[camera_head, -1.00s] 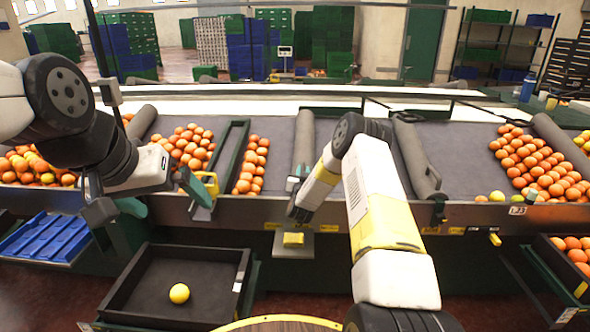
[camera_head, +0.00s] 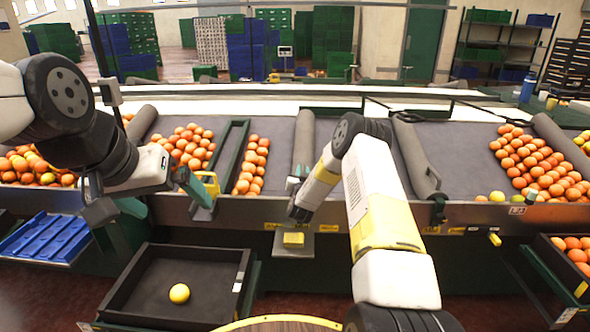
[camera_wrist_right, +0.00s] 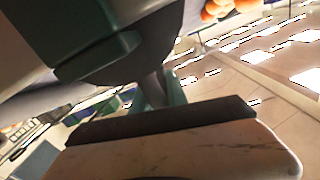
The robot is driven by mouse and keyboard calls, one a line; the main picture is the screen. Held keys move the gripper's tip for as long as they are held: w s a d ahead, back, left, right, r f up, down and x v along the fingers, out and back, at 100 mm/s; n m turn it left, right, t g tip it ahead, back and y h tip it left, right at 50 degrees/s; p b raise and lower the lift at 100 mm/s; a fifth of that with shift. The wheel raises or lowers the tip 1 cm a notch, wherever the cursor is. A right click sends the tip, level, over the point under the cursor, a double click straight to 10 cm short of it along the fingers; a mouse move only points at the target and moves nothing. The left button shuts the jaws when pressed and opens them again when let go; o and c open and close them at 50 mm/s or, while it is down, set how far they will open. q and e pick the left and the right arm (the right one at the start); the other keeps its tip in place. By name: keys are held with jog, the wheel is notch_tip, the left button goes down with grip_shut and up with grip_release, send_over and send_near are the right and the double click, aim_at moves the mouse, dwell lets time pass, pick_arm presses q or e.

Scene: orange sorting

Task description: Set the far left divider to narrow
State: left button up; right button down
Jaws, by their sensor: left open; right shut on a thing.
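The leftmost grey padded divider (camera_head: 142,121) lies on the sorting table in the head view; its near end is hidden behind my left arm. My left gripper (camera_head: 158,197) is open at the table's front edge, its green fingertips apart. One fingertip is close to a yellow handle (camera_head: 208,182) at the near end of a green frame (camera_head: 241,141); I cannot tell if they touch. A second grey padded divider (camera_head: 304,135) lies right of the frame. My right gripper (camera_head: 297,190) is at its near end and appears shut on it; the right wrist view shows a dark rounded part by a green finger (camera_wrist_right: 100,58).
Oranges (camera_head: 190,147) lie on both sides of the green frame. Two more grey dividers (camera_head: 416,160) lie to the right. A black tray (camera_head: 165,311) with one yellow fruit stands below, and a blue crate (camera_head: 48,238) is at left. The belt between the middle dividers is clear.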

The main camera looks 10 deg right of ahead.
dwell(0.4)
jog(key=s+d, duration=0.2)
jog(key=d, duration=0.9)
jog(key=shift+s+d, duration=0.1)
jog(key=shift+d, duration=0.05)
jog(key=c, duration=1.4)
grip_release()
jog(key=shift+o, duration=0.2)
jog(key=shift+s, duration=0.1)
jog(key=s, duration=0.2)
jog(key=s+a, duration=0.1)
jog(key=s, duration=0.4)
jog(key=shift+s+a, duration=0.25)
